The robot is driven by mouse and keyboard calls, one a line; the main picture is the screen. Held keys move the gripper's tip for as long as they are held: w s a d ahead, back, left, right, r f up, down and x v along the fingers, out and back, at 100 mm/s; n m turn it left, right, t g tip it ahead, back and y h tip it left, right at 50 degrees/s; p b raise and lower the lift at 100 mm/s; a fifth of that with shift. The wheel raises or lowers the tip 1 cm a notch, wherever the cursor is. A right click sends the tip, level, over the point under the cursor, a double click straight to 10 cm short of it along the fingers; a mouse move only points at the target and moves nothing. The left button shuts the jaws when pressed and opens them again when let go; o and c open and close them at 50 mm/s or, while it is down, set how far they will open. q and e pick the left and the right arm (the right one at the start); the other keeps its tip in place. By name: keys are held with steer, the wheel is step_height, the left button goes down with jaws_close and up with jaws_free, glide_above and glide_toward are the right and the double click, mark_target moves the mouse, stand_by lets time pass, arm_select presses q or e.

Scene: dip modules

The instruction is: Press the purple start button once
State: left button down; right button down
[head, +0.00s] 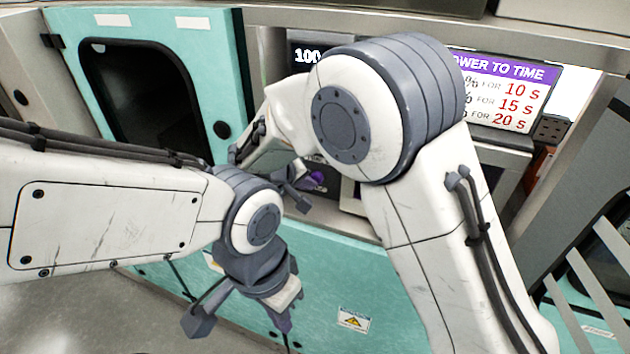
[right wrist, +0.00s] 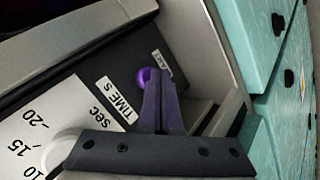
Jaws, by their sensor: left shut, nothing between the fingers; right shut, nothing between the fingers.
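The purple start button (right wrist: 145,76) is a round knob on a dark panel in the right wrist view, partly hidden by my gripper's fingers. A bit of it shows in the head view (head: 317,177), close to my right gripper (head: 308,185). My right gripper's fingers (right wrist: 158,88) are shut and empty, with their tips right at the button; I cannot tell whether they touch it or press it in. My left gripper (head: 285,322) is shut and empty, pointing down in front of the teal cabinet, well below the button.
A white dial (right wrist: 63,150) sits beside the button, by a white scale plate (right wrist: 40,122). A sign headed "power to time" (head: 505,95) stands behind my right arm. A teal cabinet with a dark window (head: 145,100) is at left. My right arm hides much of the panel.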

steer(key=shift+w+d, duration=0.1)
steer(key=shift+w, duration=0.15)
steer(key=shift+s, duration=0.15)
stand_by(0.4)
steer(key=shift+s+a+b, duration=0.35)
steer(key=shift+s+b, duration=0.25)
steer(key=shift+b, duration=0.05)
steer(key=shift+s, duration=0.2)
steer(key=shift+s+a+f+b, duration=0.1)
steer(key=shift+s+a+b, duration=0.3)
steer(key=shift+s, duration=0.35)
steer(key=shift+s+a+b, duration=0.25)
steer(key=shift+s+b, duration=0.2)
steer(key=shift+s, duration=0.25)
steer(key=shift+s+a+b, duration=0.3)
steer(key=shift+s+a, duration=0.05)
steer(key=shift+s, duration=0.55)
